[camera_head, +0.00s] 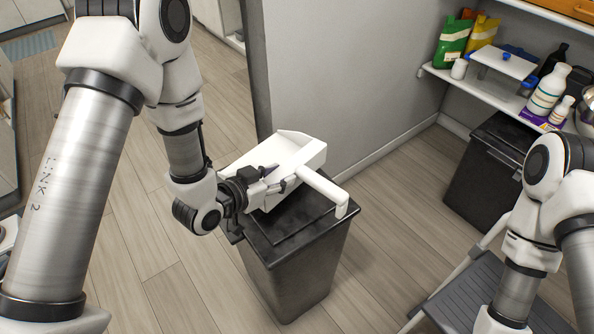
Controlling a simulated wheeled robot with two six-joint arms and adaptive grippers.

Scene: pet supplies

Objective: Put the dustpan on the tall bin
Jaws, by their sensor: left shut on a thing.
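The white dustpan (300,152) is over the lid of the tall dark bin (299,262) in the middle of the head view. Its pan points to the back and its handle (326,190) sticks out to the right, past the bin's edge. My left gripper (277,179) reaches in from the left and is shut on the dustpan near where handle and pan meet. The gripper covers part of the pan's near side. I cannot tell whether the dustpan touches the lid. My right arm (545,225) shows at the right; its gripper is out of the frame.
A grey wall (345,75) stands close behind the bin. A second dark bin (487,178) stands under a white shelf (435,72) with bottles and bags. A grey step stool (455,298) is at the lower right. The wooden floor between the bins is free.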

